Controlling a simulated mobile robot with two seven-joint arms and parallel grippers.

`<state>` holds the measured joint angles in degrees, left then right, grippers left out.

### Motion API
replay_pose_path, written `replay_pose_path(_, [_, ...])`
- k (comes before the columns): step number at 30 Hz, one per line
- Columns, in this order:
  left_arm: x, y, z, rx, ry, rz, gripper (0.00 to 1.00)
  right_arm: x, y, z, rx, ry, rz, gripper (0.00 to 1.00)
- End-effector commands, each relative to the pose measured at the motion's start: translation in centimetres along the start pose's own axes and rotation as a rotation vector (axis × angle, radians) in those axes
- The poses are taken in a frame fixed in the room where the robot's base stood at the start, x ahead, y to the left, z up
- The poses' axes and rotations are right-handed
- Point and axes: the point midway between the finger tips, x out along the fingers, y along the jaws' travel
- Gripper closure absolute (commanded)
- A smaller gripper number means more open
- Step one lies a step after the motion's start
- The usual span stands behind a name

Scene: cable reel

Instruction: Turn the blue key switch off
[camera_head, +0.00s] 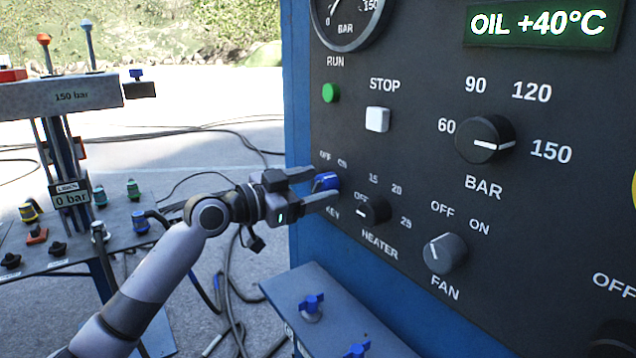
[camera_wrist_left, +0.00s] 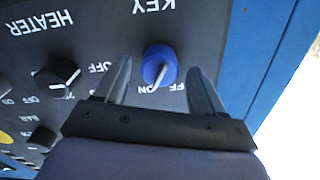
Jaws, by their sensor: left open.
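The blue key switch (camera_head: 327,181) is a small round knob on the dark control panel, above the KEY label and below the OFF and ON marks. In the left wrist view the panel appears upside down and the blue knob (camera_wrist_left: 157,64) shows a pale pointer line, which slants toward the ON mark. My left gripper (camera_head: 324,184) is open at the panel, with one finger on each side of the knob. In the wrist view a gap shows between the knob and each finger. My right gripper is not in view.
The HEATER knob (camera_head: 373,210) sits close to the lower finger. The FAN knob (camera_head: 445,253), BAR knob (camera_head: 485,139), white STOP button (camera_head: 377,119) and green RUN button (camera_head: 330,92) share the panel. A shelf (camera_head: 335,318) with blue valves juts out below. A valve stand (camera_head: 70,95) is left.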

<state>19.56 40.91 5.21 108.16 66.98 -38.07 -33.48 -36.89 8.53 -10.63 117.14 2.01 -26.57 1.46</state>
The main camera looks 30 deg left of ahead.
Motion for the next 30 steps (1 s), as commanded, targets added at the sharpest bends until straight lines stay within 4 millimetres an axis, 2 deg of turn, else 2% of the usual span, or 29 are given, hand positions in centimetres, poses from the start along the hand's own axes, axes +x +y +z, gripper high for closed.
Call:
replay_pose_path(4, [0.89,0.04,-0.04,0.0,0.0,0.001,0.31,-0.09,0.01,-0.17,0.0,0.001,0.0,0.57])
replay_pose_path(13, [1.08,0.07,0.01,0.001,-0.001,0.001,0.31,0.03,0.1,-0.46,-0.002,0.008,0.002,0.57])
replay_pose_path(14, [1.07,0.07,0.01,0.001,-0.001,0.001,0.37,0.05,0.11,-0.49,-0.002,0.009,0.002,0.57])
replay_pose_path(18, [1.06,0.07,0.01,0.001,-0.001,0.001,0.83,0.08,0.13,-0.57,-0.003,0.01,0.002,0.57])
replay_pose_path(19, [1.06,0.07,0.01,0.001,-0.001,0.001,0.87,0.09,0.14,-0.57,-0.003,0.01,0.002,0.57])
replay_pose_path(30, [1.05,0.03,-0.07,-0.05,-0.002,0.001,0.87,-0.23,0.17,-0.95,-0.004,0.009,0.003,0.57])
